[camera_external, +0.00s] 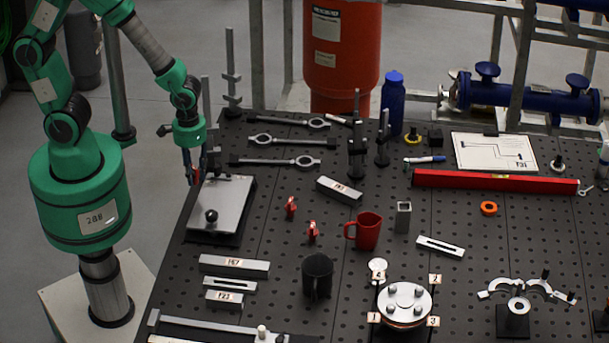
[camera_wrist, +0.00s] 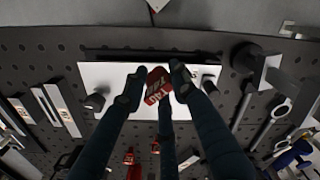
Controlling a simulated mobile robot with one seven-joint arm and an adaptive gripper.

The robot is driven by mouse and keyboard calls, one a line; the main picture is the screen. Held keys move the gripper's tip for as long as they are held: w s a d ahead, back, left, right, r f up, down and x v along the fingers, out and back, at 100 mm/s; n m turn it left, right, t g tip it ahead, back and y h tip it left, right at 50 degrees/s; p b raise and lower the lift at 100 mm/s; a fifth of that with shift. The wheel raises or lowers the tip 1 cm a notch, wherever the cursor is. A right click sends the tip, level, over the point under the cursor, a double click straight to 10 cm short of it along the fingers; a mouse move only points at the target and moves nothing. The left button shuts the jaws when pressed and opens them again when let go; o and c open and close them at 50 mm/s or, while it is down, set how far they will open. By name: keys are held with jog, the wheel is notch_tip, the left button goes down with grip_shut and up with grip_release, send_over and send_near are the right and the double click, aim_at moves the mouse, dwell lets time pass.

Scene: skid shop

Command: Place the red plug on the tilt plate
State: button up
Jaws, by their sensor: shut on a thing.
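My gripper (camera_external: 193,167) is above the far left corner of the tilt plate in the external view. In the wrist view my gripper (camera_wrist: 156,80) has its dark fingers closed around a red plug (camera_wrist: 157,86) with a pale label. The tilt plate (camera_external: 225,193) is a flat silver plate with a black knob near its front left, on a dark base at the table's left edge. In the wrist view the tilt plate (camera_wrist: 108,75) lies beyond the held plug, which overlaps it in the picture. The gap between plug and plate cannot be told.
Two similar red pieces (camera_external: 290,207) (camera_external: 313,232) stand right of the plate. A grey block (camera_external: 339,190), a red mug (camera_external: 365,230) and wrenches (camera_external: 290,140) are nearby. Grey bars (camera_external: 234,265) lie in front of the plate. A tall post (camera_external: 231,75) stands behind it.

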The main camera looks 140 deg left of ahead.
jog(key=w+a, duration=0.4)
jog(key=w+a+f, duration=0.1)
jog(key=w+a, duration=0.2)
jog(key=shift+a, duration=0.1)
jog(key=shift+f+b, duration=0.4)
jog(key=shift+f, duration=1.3)
jog(key=shift+f, duration=0.1)
jog(key=o, duration=1.2)
jog(key=shift+c, duration=0.2)
notch_tip(320, 180, up, 12)
jog(key=p, duration=0.1)
